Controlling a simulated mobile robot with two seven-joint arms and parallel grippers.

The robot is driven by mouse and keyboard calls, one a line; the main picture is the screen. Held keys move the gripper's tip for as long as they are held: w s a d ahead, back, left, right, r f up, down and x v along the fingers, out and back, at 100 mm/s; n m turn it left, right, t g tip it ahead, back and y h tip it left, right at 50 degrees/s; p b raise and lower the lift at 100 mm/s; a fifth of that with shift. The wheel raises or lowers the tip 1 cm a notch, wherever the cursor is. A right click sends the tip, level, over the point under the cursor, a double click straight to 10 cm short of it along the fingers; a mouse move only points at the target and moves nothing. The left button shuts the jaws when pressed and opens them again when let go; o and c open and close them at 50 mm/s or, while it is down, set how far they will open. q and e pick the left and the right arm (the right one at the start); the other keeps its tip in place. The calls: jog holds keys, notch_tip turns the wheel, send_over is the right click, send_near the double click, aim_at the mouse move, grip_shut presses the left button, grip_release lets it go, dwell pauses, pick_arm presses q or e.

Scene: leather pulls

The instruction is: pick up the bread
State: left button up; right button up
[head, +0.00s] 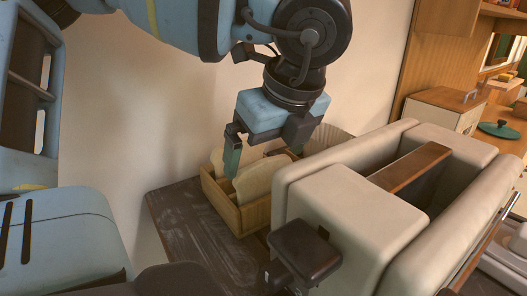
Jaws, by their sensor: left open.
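Pale slices of bread stand in a small wooden box (253,217) on a dark board near the wall. The front slice of bread (261,178) leans upright above the rim, and part of another slice shows behind it to the left. My left gripper (264,155) comes down from above, over the box. It is open, with one finger at the left of the front slice and the other near the slice's upper right. I cannot tell whether the fingers touch the bread. My right gripper is not in view.
A large cream toaster-like appliance (335,205) with a brown strip stands close to the right of the box. A dark brown block (305,249) sticks out at its front. The dark board (196,228) is bare at the left. A green lid (499,130) lies far right.

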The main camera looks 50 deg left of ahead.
pick_arm(q)
jog(key=shift+a+f, duration=0.2)
jog(key=shift+f, duration=0.3)
jog(key=c, duration=0.9)
jog(key=shift+c, duration=0.2)
